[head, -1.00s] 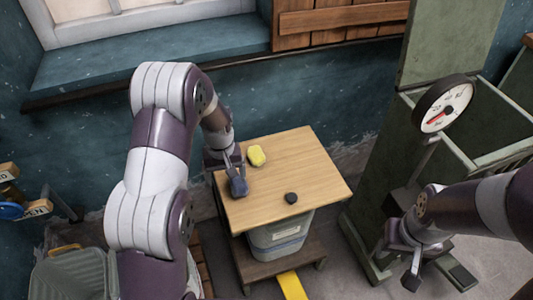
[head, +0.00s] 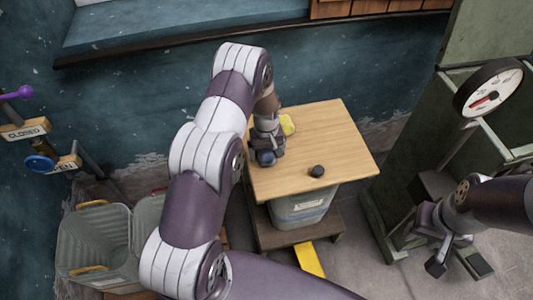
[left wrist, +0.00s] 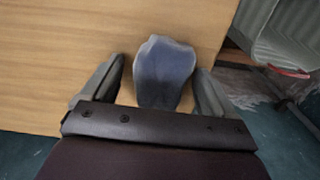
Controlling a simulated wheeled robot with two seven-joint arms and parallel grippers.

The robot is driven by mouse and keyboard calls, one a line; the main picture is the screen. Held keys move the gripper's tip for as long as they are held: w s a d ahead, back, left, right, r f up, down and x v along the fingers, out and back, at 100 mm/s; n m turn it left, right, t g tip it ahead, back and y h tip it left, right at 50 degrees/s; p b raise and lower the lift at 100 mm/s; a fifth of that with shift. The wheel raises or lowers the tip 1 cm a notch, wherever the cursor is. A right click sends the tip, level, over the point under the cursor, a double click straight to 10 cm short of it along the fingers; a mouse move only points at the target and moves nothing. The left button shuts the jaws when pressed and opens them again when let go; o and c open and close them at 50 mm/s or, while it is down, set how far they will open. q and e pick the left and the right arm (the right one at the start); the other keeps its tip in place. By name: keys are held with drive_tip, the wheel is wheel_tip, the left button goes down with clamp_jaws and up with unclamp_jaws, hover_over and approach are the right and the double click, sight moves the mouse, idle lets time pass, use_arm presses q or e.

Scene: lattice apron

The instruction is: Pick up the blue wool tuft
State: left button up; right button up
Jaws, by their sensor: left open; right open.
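The blue wool tuft (left wrist: 165,73) lies on the wooden board top (left wrist: 60,50) in the left wrist view, near the board's edge. My left gripper (left wrist: 160,80) is open, with one finger on each side of the tuft and a gap visible on the left side. In the head view my left gripper (head: 266,154) is low over the left part of the board (head: 330,135), and the blue tuft there is hard to tell from the gripper. My right gripper (head: 437,250) is open and empty, off to the right of the board.
A yellow tuft (head: 288,124) lies just behind my left gripper. A dark lump (head: 317,171) lies toward the board's front. A grey bin (head: 300,207) stands under the board. A dial gauge (head: 489,90) and green frame stand at right, metal bins (head: 95,240) at left.

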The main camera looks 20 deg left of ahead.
use_arm(q)
drive_tip(key=c, duration=1.1)
